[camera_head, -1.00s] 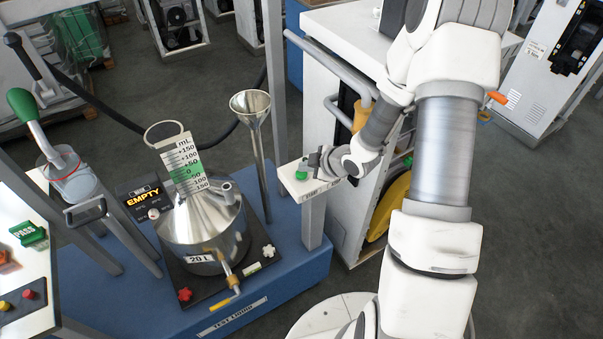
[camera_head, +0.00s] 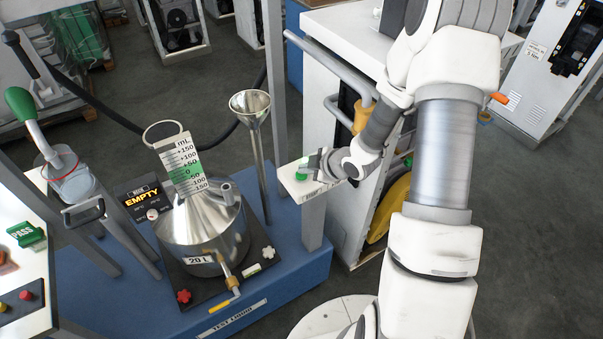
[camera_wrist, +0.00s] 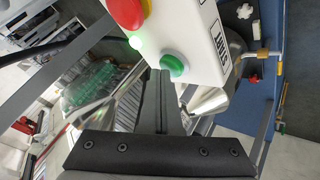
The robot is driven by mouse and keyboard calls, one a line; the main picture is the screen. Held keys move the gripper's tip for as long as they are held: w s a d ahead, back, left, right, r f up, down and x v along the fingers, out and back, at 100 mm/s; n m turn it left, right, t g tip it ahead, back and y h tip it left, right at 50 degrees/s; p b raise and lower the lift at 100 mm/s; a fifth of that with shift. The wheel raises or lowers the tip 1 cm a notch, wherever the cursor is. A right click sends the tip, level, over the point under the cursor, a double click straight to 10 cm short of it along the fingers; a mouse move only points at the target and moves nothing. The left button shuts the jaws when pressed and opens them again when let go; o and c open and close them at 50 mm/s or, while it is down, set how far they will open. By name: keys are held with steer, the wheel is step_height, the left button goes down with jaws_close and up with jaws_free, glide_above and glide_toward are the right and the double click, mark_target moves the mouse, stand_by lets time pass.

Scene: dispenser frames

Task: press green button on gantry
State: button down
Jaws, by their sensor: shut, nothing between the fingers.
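The green button (camera_wrist: 172,66) sticks out of the white button box on the gantry (camera_wrist: 200,40) in the wrist view. My gripper (camera_wrist: 161,76) is shut and empty, its dark fingertips right beside the green button. I cannot tell whether they touch it. In the head view the green button (camera_head: 300,172) is at the end of the white box on top of the grey post, partly hidden by my gripper (camera_head: 315,163). A red button (camera_wrist: 126,11) is on the same box, with a small lit green lamp (camera_wrist: 137,43) between the two.
A steel 20 L vessel (camera_head: 205,235) with a scaled neck stands on a blue base (camera_head: 290,270), left of the gantry post (camera_head: 313,222). A tall steel funnel (camera_head: 252,110) stands behind it. A white cabinet (camera_head: 330,100) with a grey rail is close behind my gripper.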

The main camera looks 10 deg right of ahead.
mark_target(305, 176)
stand_by(0.4)
steer(key=shift+r+p, duration=0.65)
steer(key=shift+r, duration=0.15)
steer(key=shift+r+p, duration=1.95)
steer(key=shift+r, duration=0.6)
